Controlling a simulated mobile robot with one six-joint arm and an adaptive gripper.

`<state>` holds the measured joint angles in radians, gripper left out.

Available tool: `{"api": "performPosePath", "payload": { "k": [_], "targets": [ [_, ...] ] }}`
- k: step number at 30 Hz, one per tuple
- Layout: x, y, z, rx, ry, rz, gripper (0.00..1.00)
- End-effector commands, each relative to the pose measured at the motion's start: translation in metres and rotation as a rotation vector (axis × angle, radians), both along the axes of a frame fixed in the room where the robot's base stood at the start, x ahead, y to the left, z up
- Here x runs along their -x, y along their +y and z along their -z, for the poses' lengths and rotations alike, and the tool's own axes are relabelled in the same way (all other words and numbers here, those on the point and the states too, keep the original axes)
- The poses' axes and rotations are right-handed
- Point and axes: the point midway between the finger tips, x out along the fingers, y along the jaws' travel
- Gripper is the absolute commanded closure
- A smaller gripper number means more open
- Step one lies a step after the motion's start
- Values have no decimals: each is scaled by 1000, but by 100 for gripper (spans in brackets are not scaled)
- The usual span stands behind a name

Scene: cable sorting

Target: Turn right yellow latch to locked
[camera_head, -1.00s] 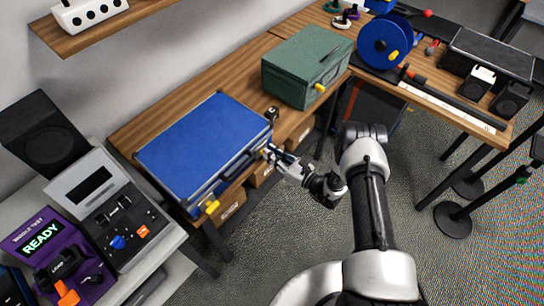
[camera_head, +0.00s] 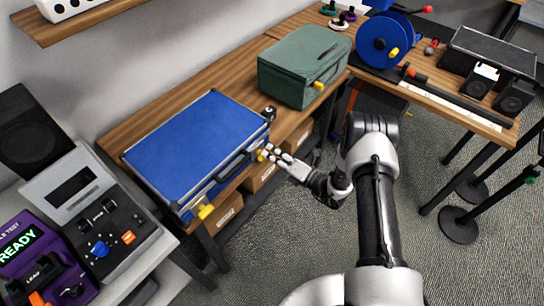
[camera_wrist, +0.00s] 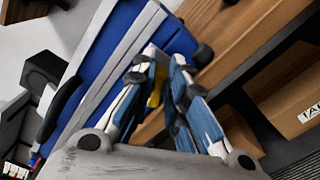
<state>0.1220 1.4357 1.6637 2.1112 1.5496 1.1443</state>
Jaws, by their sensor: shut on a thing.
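The closed blue case (camera_head: 195,140) lies on the wooden table, with its latch side facing my arm. The right yellow latch (camera_head: 261,155) is on that side near the right corner. It also shows as a yellow patch between my fingers in the wrist view (camera_wrist: 155,92). My gripper (camera_head: 268,153) is at this latch, its fingers (camera_wrist: 164,60) either side of it and shut on it. The fingers hide much of the latch, so its exact angle is unclear. The left yellow latch (camera_head: 205,211) is at the other end, clear of my gripper.
The case's dark handle (camera_head: 233,166) lies between the latches. A green case (camera_head: 300,70) with a yellow latch stands to the right, and a small black object (camera_head: 269,113) near the blue case's corner. Cardboard boxes (camera_head: 262,177) sit under the table. Open floor lies in front.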

Motion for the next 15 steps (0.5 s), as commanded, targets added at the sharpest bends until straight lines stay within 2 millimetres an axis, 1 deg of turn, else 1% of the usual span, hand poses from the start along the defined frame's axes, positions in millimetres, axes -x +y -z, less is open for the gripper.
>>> {"api": "performPosePath", "payload": {
  "k": [1,6,15],
  "targets": [
    [0,0,3,-26,36,-1,100],
    [-1,-1,6,-116,152,-1,100],
    [-1,-1,9,-233,304,-2,100]
  ]
}}
